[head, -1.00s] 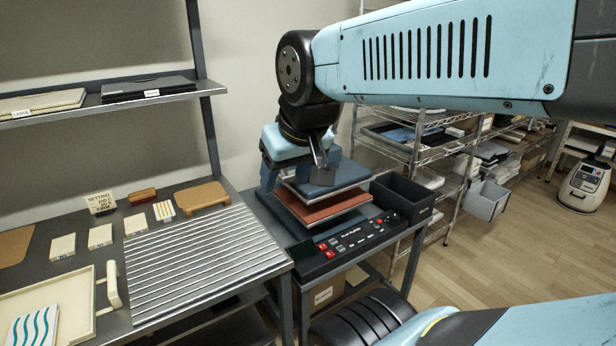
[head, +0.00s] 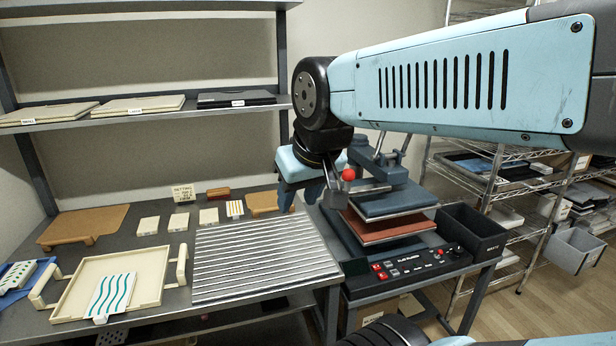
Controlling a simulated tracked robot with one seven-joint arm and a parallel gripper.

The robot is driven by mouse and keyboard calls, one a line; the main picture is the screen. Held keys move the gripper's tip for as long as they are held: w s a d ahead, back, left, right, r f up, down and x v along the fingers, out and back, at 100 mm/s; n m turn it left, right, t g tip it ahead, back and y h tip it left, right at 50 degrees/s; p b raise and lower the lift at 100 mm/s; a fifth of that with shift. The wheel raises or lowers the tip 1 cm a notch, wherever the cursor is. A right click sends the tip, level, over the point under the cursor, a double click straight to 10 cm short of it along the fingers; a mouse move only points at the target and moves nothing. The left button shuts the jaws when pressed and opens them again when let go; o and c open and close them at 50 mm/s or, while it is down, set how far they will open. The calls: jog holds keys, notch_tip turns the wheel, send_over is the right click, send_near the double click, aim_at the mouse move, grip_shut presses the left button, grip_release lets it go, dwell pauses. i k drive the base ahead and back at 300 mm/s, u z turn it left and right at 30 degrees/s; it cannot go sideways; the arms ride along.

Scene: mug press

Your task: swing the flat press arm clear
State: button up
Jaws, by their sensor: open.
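The flat press stands on the right part of the worktop. Its dark upper plate (head: 382,203) sits raised a little above a reddish lower pad (head: 388,226), with a gap between them. A red ball knob (head: 349,174) shows at the press's left, by a metal bar. My gripper (head: 312,197) points down just left of the knob and upper plate, with its fingers apart and nothing seen between them. Contact between my gripper and the knob or bar cannot be told. My wrist hides part of the press's back left.
A control panel (head: 418,262) fronts the press, and a dark bin (head: 470,234) stands right of it. A ribbed metal rack (head: 262,258) lies left. A cream tray (head: 150,262) with a wavy-patterned piece is further left. A wire shelf (head: 478,186) stands behind right.

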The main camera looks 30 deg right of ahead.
aim_at(357, 154)
jog(key=z, duration=0.4)
jog(key=i, duration=0.1)
jog(key=u, duration=2.4)
jog(key=k, duration=0.6)
jog(key=z, duration=3.45)
jog(key=k, duration=0.1)
jog(key=u, duration=1.05)
